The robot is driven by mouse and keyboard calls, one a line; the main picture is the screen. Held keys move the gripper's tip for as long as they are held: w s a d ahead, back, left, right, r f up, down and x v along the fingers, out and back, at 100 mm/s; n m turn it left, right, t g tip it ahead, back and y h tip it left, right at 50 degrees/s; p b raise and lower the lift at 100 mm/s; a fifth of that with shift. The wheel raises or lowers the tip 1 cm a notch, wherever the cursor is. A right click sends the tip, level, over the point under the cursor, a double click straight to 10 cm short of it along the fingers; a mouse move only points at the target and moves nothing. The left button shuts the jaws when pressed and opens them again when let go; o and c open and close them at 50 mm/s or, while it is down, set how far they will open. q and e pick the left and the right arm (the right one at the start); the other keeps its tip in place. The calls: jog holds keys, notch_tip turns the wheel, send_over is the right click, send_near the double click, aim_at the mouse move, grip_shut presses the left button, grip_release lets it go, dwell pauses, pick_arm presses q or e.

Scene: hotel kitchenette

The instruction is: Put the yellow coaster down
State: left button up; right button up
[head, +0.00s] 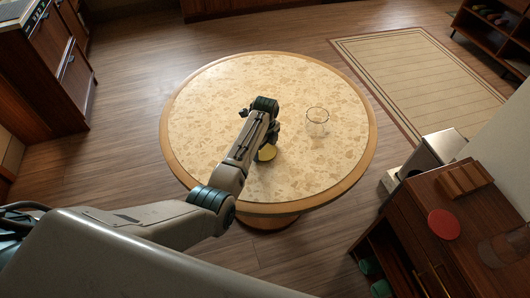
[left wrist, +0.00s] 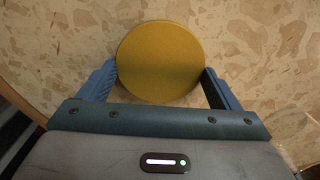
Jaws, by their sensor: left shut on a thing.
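The yellow coaster (left wrist: 160,60) is a flat round disc between the fingers of my left gripper (left wrist: 160,82) in the left wrist view. The gripper is shut on it, one blue finger at each side. In the head view the coaster (head: 266,153) shows partly behind my left arm, and the left gripper (head: 268,140) is over the middle of the round table. The table (head: 215,100) has a pale speckled top and a wooden rim. I cannot tell whether the coaster touches the tabletop. My right gripper is not in view.
A clear glass (head: 317,122) stands on the table to the right of the gripper. A wooden cabinet (head: 440,215) at the lower right bears a red disc (head: 443,224). The left part of the tabletop is clear. A striped rug (head: 420,80) lies beyond.

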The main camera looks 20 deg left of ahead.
aim_at(265, 151)
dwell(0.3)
pick_arm(q)
jog(key=shift+f, duration=0.15)
jog(key=o, duration=0.8)
jog(key=shift+s, duration=0.1)
notch_tip(265, 151, up, 12)
jog(key=shift+r+b, duration=0.2)
jog(key=shift+b, duration=0.4)
